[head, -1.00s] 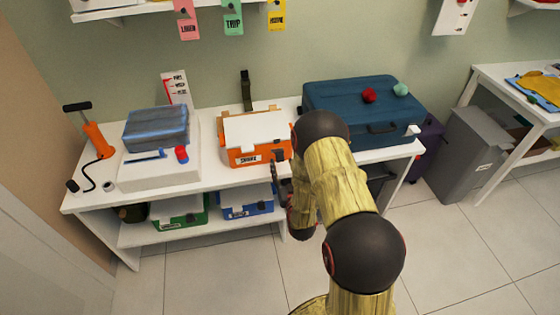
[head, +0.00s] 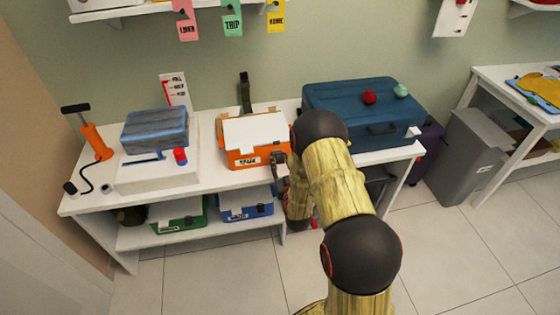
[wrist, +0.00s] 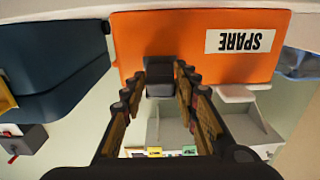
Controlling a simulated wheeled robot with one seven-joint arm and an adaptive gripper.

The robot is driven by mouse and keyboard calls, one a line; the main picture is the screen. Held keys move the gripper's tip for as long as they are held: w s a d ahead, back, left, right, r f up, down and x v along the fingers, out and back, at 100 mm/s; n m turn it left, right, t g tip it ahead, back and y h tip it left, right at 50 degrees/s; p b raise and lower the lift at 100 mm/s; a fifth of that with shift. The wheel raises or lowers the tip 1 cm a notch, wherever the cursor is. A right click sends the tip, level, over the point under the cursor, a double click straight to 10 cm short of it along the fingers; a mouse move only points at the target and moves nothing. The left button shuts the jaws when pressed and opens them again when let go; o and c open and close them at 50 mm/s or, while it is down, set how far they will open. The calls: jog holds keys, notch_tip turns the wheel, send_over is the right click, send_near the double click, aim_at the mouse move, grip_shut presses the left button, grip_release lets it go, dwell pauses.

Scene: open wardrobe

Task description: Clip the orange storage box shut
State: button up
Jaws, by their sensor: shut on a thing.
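The orange storage box (head: 240,159) stands on the white bench, with a white sheet or panel (head: 254,131) on its top. Its "SPARE" label shows upside down in the wrist view, where the orange front (wrist: 160,35) fills the top middle. A black clip (wrist: 160,78) sits on this front, between my fingertips. My gripper (head: 279,160) is at the box's front right corner, its fingers closed around the clip. The wrist view shows both fingers (wrist: 160,85) on either side of it. My arm hides part of the area right of the box.
A blue suitcase (head: 345,97) stands close to the right of the box. A white appliance with a blue bundle (head: 155,130) and an orange pump (head: 97,141) are to the left. Green (head: 180,217) and blue (head: 245,205) boxes sit on the lower shelf.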

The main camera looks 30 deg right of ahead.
jog(key=c, duration=0.5)
jog(key=shift+c, duration=0.2)
notch_tip(320, 180, up, 2)
jog(key=g+p, duration=0.2)
jog(key=p, duration=0.3)
jog(key=shift+w+y, duration=0.15)
jog(key=shift+y, duration=0.15)
jog(key=g+p, duration=0.1)
jog(key=p, duration=0.1)
jog(key=r+g+p, duration=0.1)
jog(key=g+p, duration=0.1)
jog(key=p, duration=0.1)
jog(key=shift+w+d+r+y, duration=0.1)
jog(key=shift+w+d+y, duration=0.05)
jog(key=shift+w+y, duration=0.25)
jog(key=shift+w+r+g+y+p, duration=0.15)
jog(key=shift+g+y+p, duration=0.15)
jog(key=shift+g+p, duration=0.75)
jog(key=shift+w+d+g+p, duration=0.1)
jog(key=shift+g+p, duration=0.15)
jog(key=shift+p, duration=0.35)
jog(key=o, duration=0.9)
